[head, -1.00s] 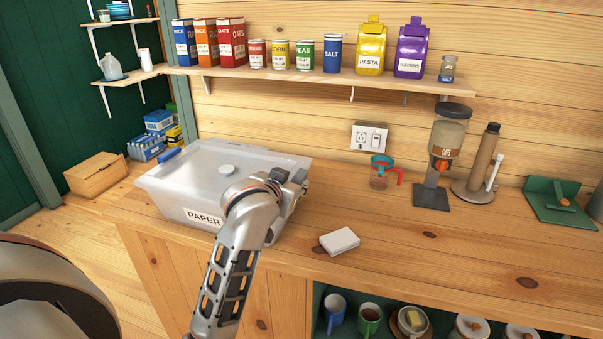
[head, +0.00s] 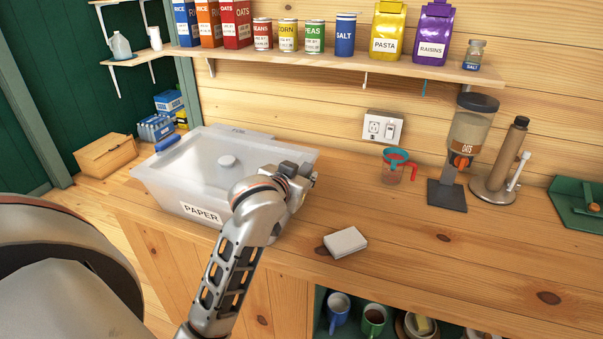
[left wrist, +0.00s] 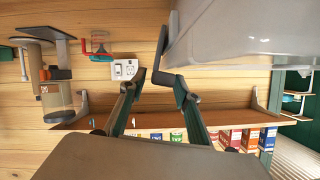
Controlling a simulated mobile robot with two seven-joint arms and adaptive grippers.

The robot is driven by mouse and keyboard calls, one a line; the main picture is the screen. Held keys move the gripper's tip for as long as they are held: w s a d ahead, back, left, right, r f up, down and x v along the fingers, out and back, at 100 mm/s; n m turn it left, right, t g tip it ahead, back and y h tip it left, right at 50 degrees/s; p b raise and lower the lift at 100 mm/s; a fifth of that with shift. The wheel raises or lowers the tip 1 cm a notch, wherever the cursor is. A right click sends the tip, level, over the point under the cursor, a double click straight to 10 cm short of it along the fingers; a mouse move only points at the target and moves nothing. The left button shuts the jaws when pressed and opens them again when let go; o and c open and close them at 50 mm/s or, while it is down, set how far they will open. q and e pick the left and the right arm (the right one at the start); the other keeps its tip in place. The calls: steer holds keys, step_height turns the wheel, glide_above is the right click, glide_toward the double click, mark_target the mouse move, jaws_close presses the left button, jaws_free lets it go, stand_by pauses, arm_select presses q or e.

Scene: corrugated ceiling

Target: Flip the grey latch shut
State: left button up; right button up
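A translucent bin (head: 165,195) with a PAPER label stands on the wooden counter, its lid (head: 190,157) down. A blue latch (head: 167,142) sticks out at its left end. My left gripper (head: 303,172) is at the bin's right end, where the arm hides much of that side. In the left wrist view, the left gripper's fingers (left wrist: 147,77) are apart with a narrow gap, beside the bin's pale wall (left wrist: 235,35). A dark grey piece by the bin's edge (left wrist: 160,47), seemingly the grey latch, is close to the fingertips; contact is unclear. My right gripper is out of view.
A white block (head: 345,242) lies on the counter right of my arm. A measuring cup (head: 396,167), oats dispenser (head: 467,150) and green stand (head: 577,205) are farther right. A shelf (head: 345,66) of food packs runs above.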

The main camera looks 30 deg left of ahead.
arm_select(q)
jaws_close()
steer(key=shift+s+a+n+h, duration=0.15)
steer(key=shift+a+n+h, duration=0.45)
steer(key=shift+a+n, duration=0.25)
steer(key=shift+d, duration=0.1)
steer(key=shift+o, duration=1.9)
jaws_free()
steer(key=shift+f, duration=0.1)
